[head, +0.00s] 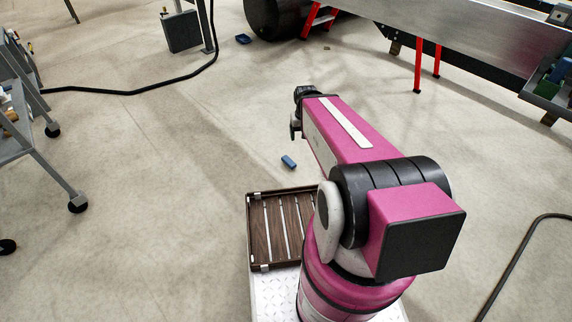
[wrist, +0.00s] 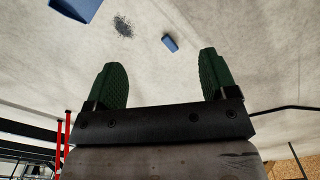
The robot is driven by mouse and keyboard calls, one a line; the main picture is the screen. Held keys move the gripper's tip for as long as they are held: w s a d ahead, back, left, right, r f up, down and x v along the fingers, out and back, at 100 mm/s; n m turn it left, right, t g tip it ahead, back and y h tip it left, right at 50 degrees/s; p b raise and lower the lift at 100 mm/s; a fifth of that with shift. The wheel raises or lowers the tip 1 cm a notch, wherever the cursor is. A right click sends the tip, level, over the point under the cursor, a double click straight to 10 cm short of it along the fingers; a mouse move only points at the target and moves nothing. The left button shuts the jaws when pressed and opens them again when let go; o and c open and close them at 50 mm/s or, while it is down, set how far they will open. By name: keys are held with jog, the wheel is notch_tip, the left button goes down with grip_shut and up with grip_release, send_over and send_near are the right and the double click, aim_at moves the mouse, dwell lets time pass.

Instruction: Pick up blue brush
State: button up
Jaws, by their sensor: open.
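A small blue block-like thing (head: 288,161), which looks like the blue brush, lies on the floor just beyond the slatted tray. My gripper (head: 295,131) is at the end of the arm, beyond this blue thing, and its jaws are mostly hidden. In the wrist view my gripper (wrist: 163,60) shows two green fingers spread apart with nothing between them. A small blue block (wrist: 170,43) lies on the floor past the fingertips there. A larger blue thing (wrist: 76,9) is cut off at the top left. I cannot tell which of these is the brush.
Another blue thing (head: 243,39) lies on the floor farther off, near a grey box (head: 182,32) and a black cable (head: 135,92). A dark speckled patch (wrist: 123,26) marks the floor. A wheeled metal frame (head: 35,140) stands left; red legs (head: 418,65) stand at the back right.

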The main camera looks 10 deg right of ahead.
jog(key=w+f+n, duration=0.2)
jog(key=w+f, duration=0.8)
jog(key=w, duration=0.2)
jog(key=n+t, duration=0.1)
jog(key=n, duration=0.3)
send_over(289, 160)
jog(key=s, duration=0.1)
notch_tip(289, 160, down, 32)
jog(key=r, duration=0.1)
jog(key=shift+t+y, duration=0.3)
jog(key=shift+y, duration=0.1)
jog(key=f, duration=0.6)
jog(key=shift+w, duration=0.35)
jog(key=shift+f, duration=2.7)
jog(key=shift+f, duration=0.25)
jog(key=c, duration=1.1)
